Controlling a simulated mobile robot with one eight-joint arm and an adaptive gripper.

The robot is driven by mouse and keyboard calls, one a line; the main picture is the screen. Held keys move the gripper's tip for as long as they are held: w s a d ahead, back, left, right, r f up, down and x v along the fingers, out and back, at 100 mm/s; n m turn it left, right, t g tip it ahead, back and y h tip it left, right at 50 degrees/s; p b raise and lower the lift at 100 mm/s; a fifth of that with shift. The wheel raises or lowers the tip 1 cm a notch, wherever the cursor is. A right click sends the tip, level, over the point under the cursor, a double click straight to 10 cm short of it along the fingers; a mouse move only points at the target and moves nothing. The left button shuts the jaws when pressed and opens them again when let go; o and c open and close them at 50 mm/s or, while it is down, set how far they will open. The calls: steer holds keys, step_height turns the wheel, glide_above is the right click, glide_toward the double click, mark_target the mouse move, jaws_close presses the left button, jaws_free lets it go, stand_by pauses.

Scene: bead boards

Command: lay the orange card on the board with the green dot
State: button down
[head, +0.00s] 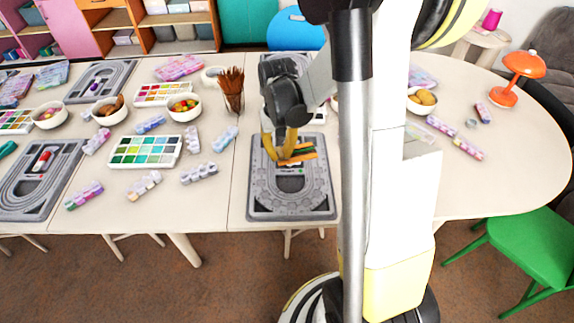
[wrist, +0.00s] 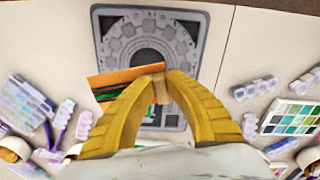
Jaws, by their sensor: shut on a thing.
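My gripper (head: 284,156) has yellow fingers and is shut on the orange card (head: 303,157), which has green and dark bands. In the wrist view, the fingertips (wrist: 159,84) pinch the card (wrist: 122,77) near one end, and it sticks out to the left. The card is over a grey bead board (head: 290,205) with moulded grooves; I cannot tell whether it touches. The same board shows in the wrist view (wrist: 200,28). A small green patch (wrist: 149,112) shows between the fingers; I cannot make out whether it is the board's dot.
Another grey board (head: 60,200) with a red thing on it lies at the left. A board (head: 122,72) with a purple thing lies behind it. A paint box (head: 146,151), bead strips (head: 199,173) and a brush cup (head: 232,100) stand left of the middle board.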

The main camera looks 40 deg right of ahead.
steer(key=s+d+f, duration=0.1)
steer(key=d, duration=0.1)
steer(key=s+d+f+m, duration=0.1)
steer(key=s+d, duration=0.1)
steer(key=d, duration=0.1)
steer(key=s+d+f+m, duration=0.1)
steer(key=d, duration=0.2)
steer(key=shift+s+f, duration=0.15)
steer(key=shift+s+d+f+m+b, duration=0.1)
steer(key=shift+s+f+m+b, duration=0.1)
steer(key=shift+f+m+b, duration=0.15)
steer(key=b, duration=0.4)
glide_above(276, 191)
step_height(276, 191, down, 6)
steer(key=shift+f, duration=0.25)
step_height(276, 191, down, 4)
steer(key=shift+f+b, duration=0.1)
steer(key=shift+b, duration=1.1)
steer(key=c, duration=1.8)
jaws_free()
steer(key=shift+f, duration=0.1)
steer(key=shift+c, duration=0.2)
steer(key=o, duration=0.4)
steer(key=shift+c, duration=0.2)
